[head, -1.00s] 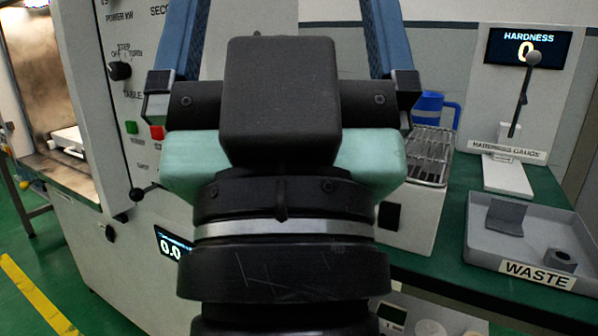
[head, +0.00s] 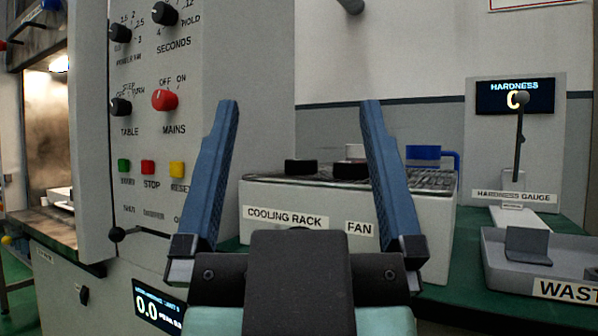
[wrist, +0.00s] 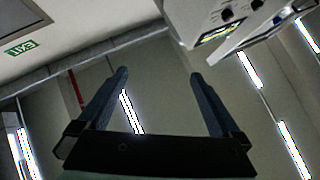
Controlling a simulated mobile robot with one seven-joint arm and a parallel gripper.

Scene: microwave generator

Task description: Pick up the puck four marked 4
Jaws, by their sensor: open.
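My gripper (head: 300,105) is open and empty, its two blue fingers pointing up in the head view. It also shows open in the wrist view (wrist: 160,75), with nothing between the fingers. Beyond it stands the cooling rack (head: 300,198), a pale box with a wire top. Two dark round pucks, one at the left (head: 300,166) and one at the right (head: 350,169), sit on the rack. A whitish round thing (head: 353,151) shows behind the right one. No number is readable on any of them, so I cannot tell which is puck four.
The generator's control panel (head: 150,130) stands close on the left, with knobs and buttons. On the green bench at right are the hardness gauge (head: 515,130) and the grey waste tray (head: 500,262). A blue handled container (head: 424,156) is behind the rack.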

